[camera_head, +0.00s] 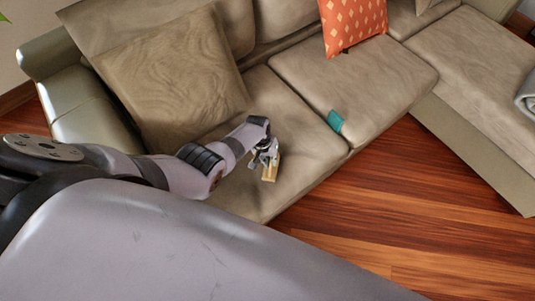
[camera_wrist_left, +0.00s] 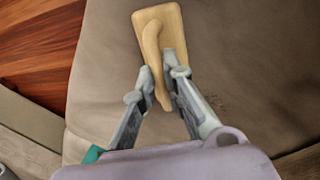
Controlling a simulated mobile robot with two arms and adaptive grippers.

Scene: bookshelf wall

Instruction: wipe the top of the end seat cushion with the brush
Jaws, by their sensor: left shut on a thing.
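The brush (camera_wrist_left: 165,22) is pale wood, with a flat rectangular block and a curved handle. My left gripper (camera_wrist_left: 162,75) is shut on its handle. In the head view my left gripper (camera_head: 265,158) holds the brush (camera_head: 271,170) over the front part of the end seat cushion (camera_head: 245,195), a beige cushion at the left end of the sofa. The brush looks on or just above the cushion; I cannot tell whether it touches. The wrist view shows the cushion (camera_wrist_left: 255,60) with a small dark patch beside the brush. My right gripper is not in view.
A large beige pillow (camera_head: 175,80) leans at the sofa's left end. A teal item (camera_head: 335,121) lies on the neighbouring cushion (camera_head: 365,85). An orange patterned pillow (camera_head: 352,22) stands behind it. The wooden floor (camera_head: 400,205) in front is clear.

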